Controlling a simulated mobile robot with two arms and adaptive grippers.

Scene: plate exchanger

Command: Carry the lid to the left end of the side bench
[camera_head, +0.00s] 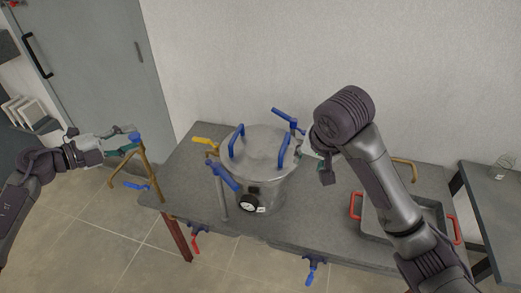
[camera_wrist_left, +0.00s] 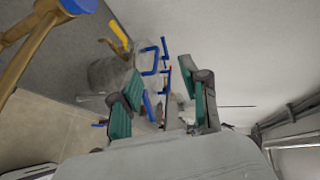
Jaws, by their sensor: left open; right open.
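The lid (camera_head: 262,142) is a round grey metal disc with two upright blue handles. It sits on top of the grey metal pot (camera_head: 265,192) on the main bench. My right gripper (camera_head: 318,158) is open just right of the lid's right handle; my arm partly hides it, and I cannot tell whether it touches the handle. My left gripper (camera_head: 130,142) is open and empty, away to the left of the bench, close to a brass pipe with a blue lever. In the left wrist view, its green-padded fingers (camera_wrist_left: 160,95) are spread apart, with the pot beyond.
The main bench (camera_head: 185,180) carries a shallow grey tray (camera_head: 445,222) with red handles at right. Blue and yellow valve levers surround the pot. Another grey bench (camera_head: 490,195) stands at the right edge, with a small clear item on it.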

